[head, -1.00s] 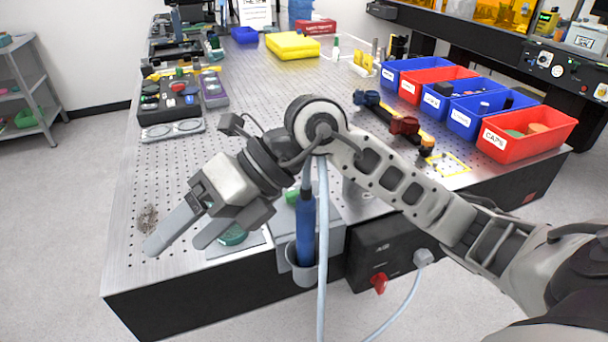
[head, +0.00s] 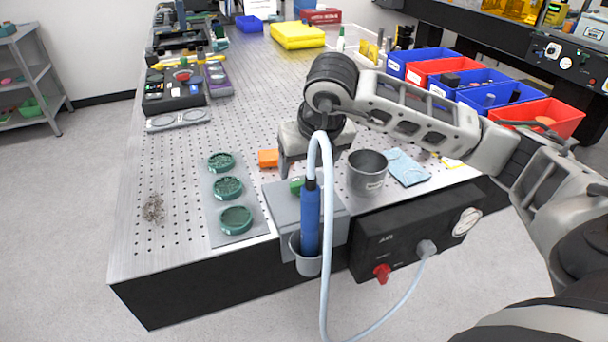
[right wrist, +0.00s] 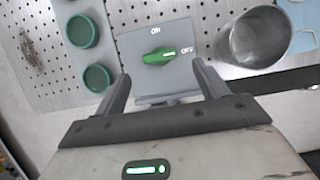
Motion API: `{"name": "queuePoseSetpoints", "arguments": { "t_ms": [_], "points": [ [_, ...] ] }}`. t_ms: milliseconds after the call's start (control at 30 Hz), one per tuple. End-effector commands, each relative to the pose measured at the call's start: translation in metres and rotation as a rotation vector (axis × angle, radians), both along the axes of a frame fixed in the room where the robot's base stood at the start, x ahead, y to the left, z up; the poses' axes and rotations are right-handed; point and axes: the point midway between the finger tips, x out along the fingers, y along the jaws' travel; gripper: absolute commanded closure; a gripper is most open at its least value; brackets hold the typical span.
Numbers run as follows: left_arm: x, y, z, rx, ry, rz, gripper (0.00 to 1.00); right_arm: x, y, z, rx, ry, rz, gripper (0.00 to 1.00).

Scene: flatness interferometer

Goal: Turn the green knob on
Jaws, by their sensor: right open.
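The green knob (right wrist: 160,56) sits on a grey plate (right wrist: 130,45) in the right wrist view. Its bar lies nearly level, with a pale mark toward the OFF label at right; the ON label is above it. In the head view, the knob (head: 297,186) shows partly behind the blue tool and hose, on a grey box (head: 285,209). My right gripper (right wrist: 161,73) is open and empty. Its two fingers point toward the knob from either side in the wrist view, with no visible contact. My left gripper is out of view.
A blue-handled tool (head: 310,225) with a pale hose (head: 326,270) stands in a holder in front of the box. A metal cup (head: 367,178) is close at right, an orange block (head: 268,158) at left. Green round dishes (head: 236,219) lie on a tray further left.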

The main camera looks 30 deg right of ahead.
Motion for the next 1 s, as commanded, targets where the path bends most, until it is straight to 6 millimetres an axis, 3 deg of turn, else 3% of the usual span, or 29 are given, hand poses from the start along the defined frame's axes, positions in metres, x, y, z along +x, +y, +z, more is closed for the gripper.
{"name": "queuePoseSetpoints", "arguments": {
  "t_ms": [100,300,733,900,1000],
  "points": [
    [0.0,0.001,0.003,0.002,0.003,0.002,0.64,0.008,-0.002,-0.022,0.001,0.006,0.0,0.27],
    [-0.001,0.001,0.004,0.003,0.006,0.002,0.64,0.018,-0.004,-0.047,0.001,0.003,0.001,0.27],
    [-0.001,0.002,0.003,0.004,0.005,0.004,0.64,0.022,-0.005,-0.056,0.001,0.0,0.003,0.27],
    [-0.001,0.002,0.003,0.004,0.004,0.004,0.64,0.022,-0.005,-0.055,0.001,0.0,0.003,0.72],
    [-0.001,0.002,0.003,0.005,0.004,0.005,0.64,0.022,-0.005,-0.055,0.001,0.0,0.003,0.72]
  ]
}}
